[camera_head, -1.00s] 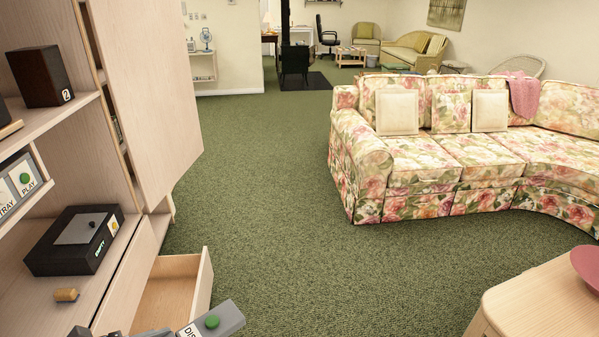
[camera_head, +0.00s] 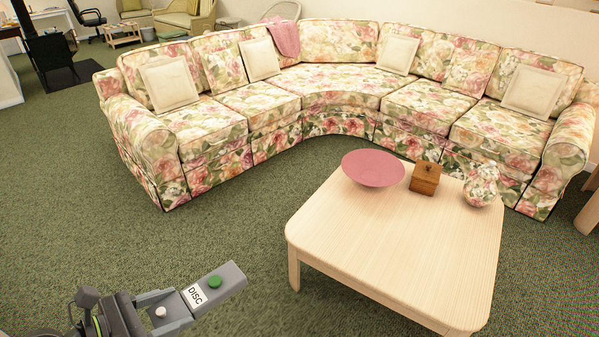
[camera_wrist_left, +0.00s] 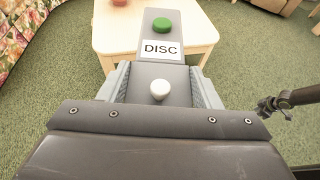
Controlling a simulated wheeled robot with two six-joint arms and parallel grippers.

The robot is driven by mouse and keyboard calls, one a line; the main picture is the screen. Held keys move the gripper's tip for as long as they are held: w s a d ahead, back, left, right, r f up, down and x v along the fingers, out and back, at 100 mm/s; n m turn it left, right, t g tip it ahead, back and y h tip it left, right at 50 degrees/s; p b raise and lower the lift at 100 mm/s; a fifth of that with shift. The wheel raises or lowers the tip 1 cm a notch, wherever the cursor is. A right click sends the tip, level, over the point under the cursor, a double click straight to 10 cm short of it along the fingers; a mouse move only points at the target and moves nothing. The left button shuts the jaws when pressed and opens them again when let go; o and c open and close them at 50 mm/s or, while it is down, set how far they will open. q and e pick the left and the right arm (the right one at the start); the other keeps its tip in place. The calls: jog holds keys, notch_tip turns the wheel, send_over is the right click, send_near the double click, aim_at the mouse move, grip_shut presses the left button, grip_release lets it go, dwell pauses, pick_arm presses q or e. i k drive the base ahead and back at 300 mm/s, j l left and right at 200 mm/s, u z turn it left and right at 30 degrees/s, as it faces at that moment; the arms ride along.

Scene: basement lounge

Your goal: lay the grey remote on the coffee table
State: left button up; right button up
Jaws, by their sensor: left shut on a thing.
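The grey remote (camera_head: 226,283) has a green button, a white button and a white label reading DISC. My left gripper (camera_head: 172,306) is shut on it and holds it up over the carpet, left of the coffee table. The remote also shows in the left wrist view (camera_wrist_left: 169,74), pointing away from the wrist, between the fingers of my left gripper (camera_wrist_left: 160,88). The pale wooden coffee table (camera_head: 400,245) stands to the right of the remote, with a bare near and middle top. In the left wrist view the table (camera_wrist_left: 117,40) lies ahead, beyond the remote. My right gripper is not in view.
On the table's far side are a pink bowl (camera_head: 373,168), a small wooden box (camera_head: 425,178) and a floral rounded jar (camera_head: 482,186). A floral corner sofa (camera_head: 330,85) curves behind the table. Green carpet (camera_head: 90,220) is clear at left.

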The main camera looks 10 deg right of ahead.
aim_at(387, 248)
jog(key=i+l+z, duration=0.1)
jog(key=l, duration=0.3)
jog(key=i+l+z, duration=0.1)
jog(key=l, duration=0.3)
jog(key=i+l+z, duration=0.15)
jog(key=i+l, duration=0.15)
jog(key=i+l+z, duration=0.1)
jog(key=l, duration=0.3)
jog(key=i+l, duration=0.4)
jog(key=l, duration=0.2)
